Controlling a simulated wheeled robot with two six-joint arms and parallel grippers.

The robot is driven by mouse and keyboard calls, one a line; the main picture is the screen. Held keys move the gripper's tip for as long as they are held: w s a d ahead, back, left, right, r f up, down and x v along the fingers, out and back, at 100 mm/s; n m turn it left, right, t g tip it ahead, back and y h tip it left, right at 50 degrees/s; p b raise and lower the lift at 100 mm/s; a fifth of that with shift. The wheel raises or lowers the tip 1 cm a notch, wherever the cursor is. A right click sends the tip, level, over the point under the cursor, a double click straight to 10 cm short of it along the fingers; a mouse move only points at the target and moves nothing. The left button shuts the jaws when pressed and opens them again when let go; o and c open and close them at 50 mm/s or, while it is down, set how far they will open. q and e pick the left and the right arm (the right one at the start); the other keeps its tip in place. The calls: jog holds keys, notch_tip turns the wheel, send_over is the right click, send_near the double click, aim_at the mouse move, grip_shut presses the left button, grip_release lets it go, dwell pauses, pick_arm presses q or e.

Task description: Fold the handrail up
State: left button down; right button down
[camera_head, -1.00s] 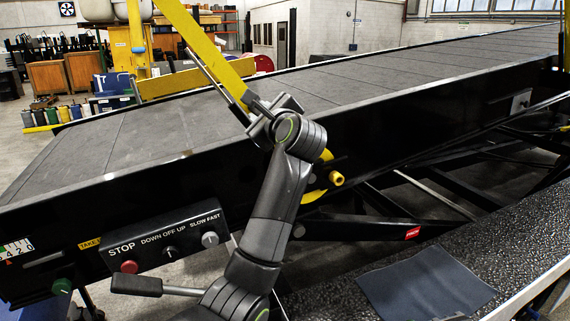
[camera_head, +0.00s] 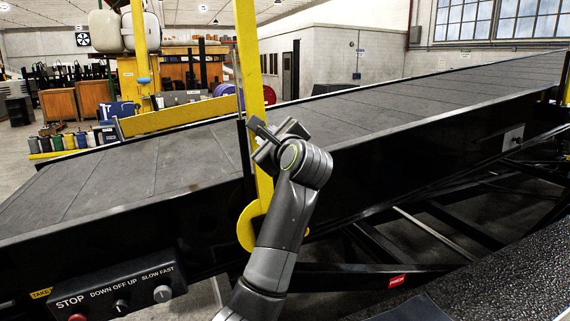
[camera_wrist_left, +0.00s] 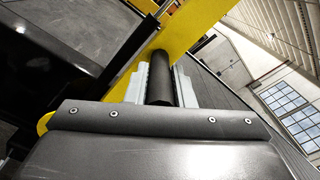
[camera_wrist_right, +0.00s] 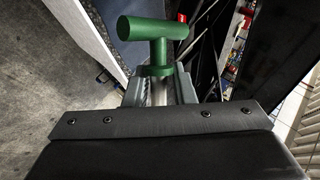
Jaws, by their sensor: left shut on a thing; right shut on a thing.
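The yellow handrail (camera_head: 250,70) stands almost upright at the near side of the belt, rising from a rounded yellow foot (camera_head: 246,230). My left gripper (camera_head: 274,138) is at the rail just above the belt edge. In the left wrist view its jaws are shut on a black cylindrical grip (camera_wrist_left: 160,78) in front of the yellow rail (camera_wrist_left: 195,28). My right gripper (camera_wrist_right: 158,90) is outside the head view. In the right wrist view it is shut on the stem of a green T-handle (camera_wrist_right: 152,30).
The belt (camera_head: 330,115) slopes up to the right behind the rail. A control panel (camera_head: 118,290) with STOP and knobs is at the lower left. A second yellow rail (camera_head: 180,115) lies low across the belt's far side. Dark frame bars (camera_head: 400,240) fill the lower right.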

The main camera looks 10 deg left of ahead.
pick_arm(q)
jog(key=shift+f, duration=0.45)
jog(key=c, duration=1.4)
grip_release()
jog(key=shift+d, duration=0.1)
jog(key=shift+c, duration=0.2)
jog(key=shift+o, duration=0.9)
jog(key=shift+r, duration=0.25)
pick_arm(e)
jog(key=shift+d, duration=0.15)
pick_arm(q)
jog(key=b+v, duration=0.5)
jog(key=v, duration=0.7)
pick_arm(e)
notch_tip(320, 180, down, 5)
jog(key=shift+f, duration=0.2)
pick_arm(q)
jog(key=shift+f, duration=0.1)
pick_arm(e)
jog(key=shift+s, duration=0.1)
